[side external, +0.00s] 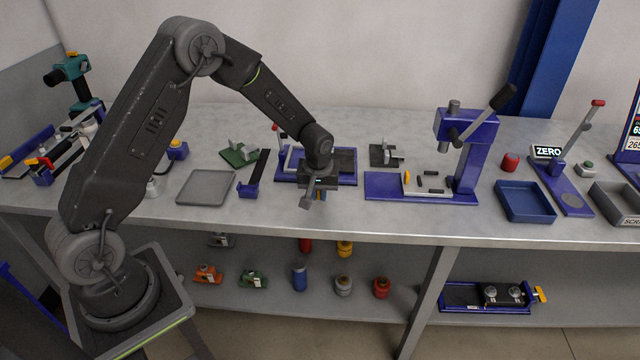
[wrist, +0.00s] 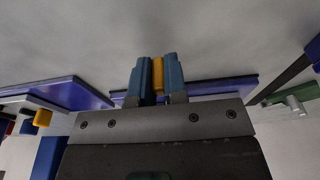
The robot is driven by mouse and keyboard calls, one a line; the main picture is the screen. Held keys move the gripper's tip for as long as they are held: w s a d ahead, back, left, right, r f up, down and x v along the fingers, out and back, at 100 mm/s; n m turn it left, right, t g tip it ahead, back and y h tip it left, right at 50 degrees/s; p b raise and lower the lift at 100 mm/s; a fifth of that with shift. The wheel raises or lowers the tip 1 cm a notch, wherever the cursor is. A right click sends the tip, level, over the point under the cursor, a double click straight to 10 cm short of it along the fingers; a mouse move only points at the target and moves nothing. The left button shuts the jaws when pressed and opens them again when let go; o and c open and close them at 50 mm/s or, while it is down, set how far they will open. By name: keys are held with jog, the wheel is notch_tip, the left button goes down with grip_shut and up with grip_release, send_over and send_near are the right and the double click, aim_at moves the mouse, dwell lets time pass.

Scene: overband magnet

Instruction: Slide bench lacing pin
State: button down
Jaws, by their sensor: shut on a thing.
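My gripper (side external: 319,194) is over the front part of the bench, in front of the blue-purple fixture (side external: 346,182) with a dark bed. In the wrist view, its two blue fingers (wrist: 157,80) are shut on a small yellow piece (wrist: 158,74), which looks like the lacing pin or its grip. Most of this piece is hidden between the fingers. In the wrist view, a blue-purple plate edge (wrist: 222,91) lies beyond the fingers. I cannot tell whether the yellow piece touches the fixture.
A blue press (side external: 465,150) with a white block and another yellow piece (side external: 407,177) stands to the right. A grey tray (side external: 206,187) and a dark strip with a blue end (side external: 249,190) lie to the left. The front edge (side external: 380,232) runs close below my gripper.

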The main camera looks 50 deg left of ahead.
jog(key=shift+w+a, duration=1.95)
jog(key=shift+w, duration=0.05)
jog(key=shift+w+a, duration=0.25)
jog(key=c, duration=1.1)
grip_release()
